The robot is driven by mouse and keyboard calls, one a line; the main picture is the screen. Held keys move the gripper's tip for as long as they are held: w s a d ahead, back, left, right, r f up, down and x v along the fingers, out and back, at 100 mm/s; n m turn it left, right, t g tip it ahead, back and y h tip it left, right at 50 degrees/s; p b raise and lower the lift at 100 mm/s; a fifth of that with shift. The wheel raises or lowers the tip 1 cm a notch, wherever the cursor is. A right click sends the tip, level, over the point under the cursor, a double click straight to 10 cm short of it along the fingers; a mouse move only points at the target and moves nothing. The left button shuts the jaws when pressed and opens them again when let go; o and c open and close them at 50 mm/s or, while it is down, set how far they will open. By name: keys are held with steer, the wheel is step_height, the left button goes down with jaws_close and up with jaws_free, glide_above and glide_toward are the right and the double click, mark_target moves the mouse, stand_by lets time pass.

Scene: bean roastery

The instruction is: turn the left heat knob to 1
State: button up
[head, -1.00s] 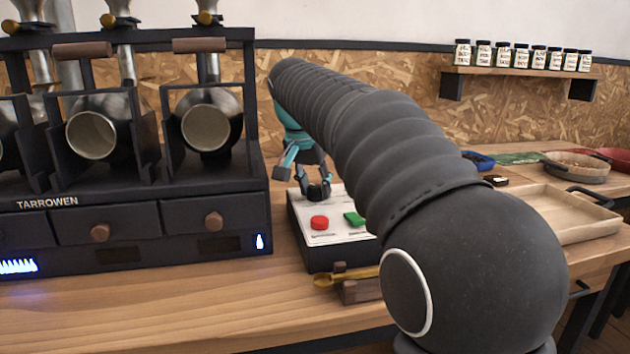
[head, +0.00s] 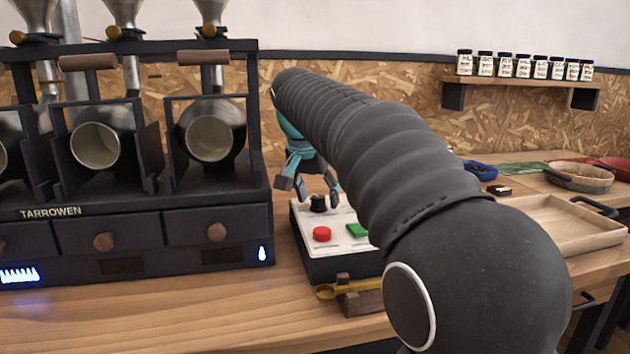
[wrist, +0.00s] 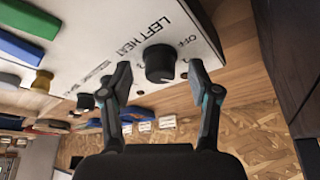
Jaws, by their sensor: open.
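The left heat knob (wrist: 159,64) is a black round knob on the white control panel (wrist: 95,45), beside printed "LEFT HEAT" and "OFF" lettering in the wrist view. In the head view the knob (head: 318,203) stands at the panel's back left, behind a red button (head: 322,234) and a green switch (head: 357,230). My gripper (wrist: 160,80) is open, with one finger on each side of the knob in the wrist picture. In the head view my gripper (head: 308,190) is just above and behind the knob. I cannot tell whether the fingers touch it. The knob's pointer is not clear.
The dark roaster (head: 130,225) stands close on the left of the panel. A brass scoop (head: 345,287) lies on a wooden block in front. A wooden tray (head: 575,245) is on the right. Jars (head: 525,66) stand on the wall shelf.

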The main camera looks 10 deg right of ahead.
steer(key=v, duration=1.1)
steer(key=shift+r, duration=0.3)
steer(key=shift+s+a, duration=0.1)
steer(key=shift+a, duration=0.05)
